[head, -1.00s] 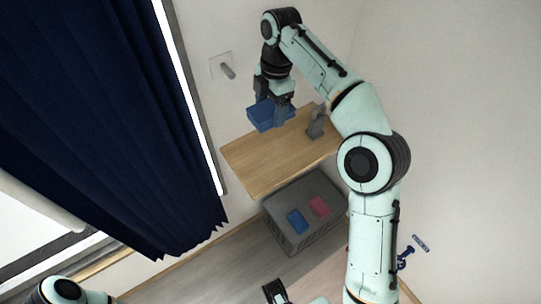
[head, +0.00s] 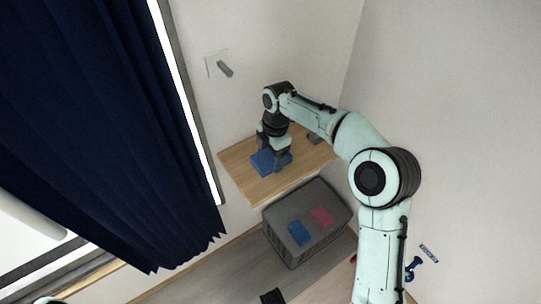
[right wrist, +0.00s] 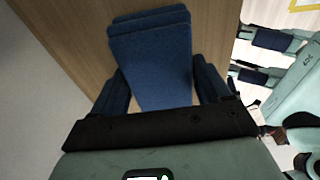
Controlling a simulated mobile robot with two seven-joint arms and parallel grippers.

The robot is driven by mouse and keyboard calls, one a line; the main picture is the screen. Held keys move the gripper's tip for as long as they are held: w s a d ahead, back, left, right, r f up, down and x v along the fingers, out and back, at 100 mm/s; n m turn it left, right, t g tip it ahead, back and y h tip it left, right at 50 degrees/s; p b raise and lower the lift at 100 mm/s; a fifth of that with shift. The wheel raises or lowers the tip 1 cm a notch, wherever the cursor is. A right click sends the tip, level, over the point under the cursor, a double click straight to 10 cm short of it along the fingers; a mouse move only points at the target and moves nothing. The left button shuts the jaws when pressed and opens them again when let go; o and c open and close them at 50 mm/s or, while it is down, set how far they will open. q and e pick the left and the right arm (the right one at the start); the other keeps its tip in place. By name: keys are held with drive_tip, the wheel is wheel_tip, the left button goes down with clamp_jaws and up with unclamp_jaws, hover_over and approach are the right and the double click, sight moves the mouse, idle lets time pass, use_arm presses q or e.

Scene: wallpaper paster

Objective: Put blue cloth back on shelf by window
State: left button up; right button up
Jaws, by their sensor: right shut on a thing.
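The folded blue cloth (head: 264,165) is at the wooden shelf (head: 309,165) beside the window, over the shelf's left part. I cannot tell whether it rests on the wood or hangs just above it. My right gripper (head: 272,152) points down and is shut on the cloth. In the right wrist view the layered cloth (right wrist: 152,62) sits between the two fingers (right wrist: 160,95), with the wood shelf (right wrist: 82,35) behind it. A dark tip at the bottom edge, probably my left gripper (head: 272,296), barely shows; its jaws cannot be made out.
A grey object (head: 317,137) stands at the back right of the shelf. A dark blue curtain (head: 100,130) hangs left. A wall fitting (head: 224,69) sticks out above.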

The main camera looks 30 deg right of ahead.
drive_tip(key=shift+f, duration=0.2)
drive_tip(key=o, duration=1)
drive_tip(key=shift+o, duration=0.2)
drive_tip(key=shift+f+b, duration=0.2)
drive_tip(key=shift+b, duration=0.15)
drive_tip(key=shift+r, duration=0.3)
wheel_tip(320, 180, up, 13)
drive_tip(key=d+p, duration=0.1)
drive_tip(key=p, duration=0.2)
drive_tip(key=shift+d+p, duration=0.15)
drive_tip(key=shift+p, duration=0.25)
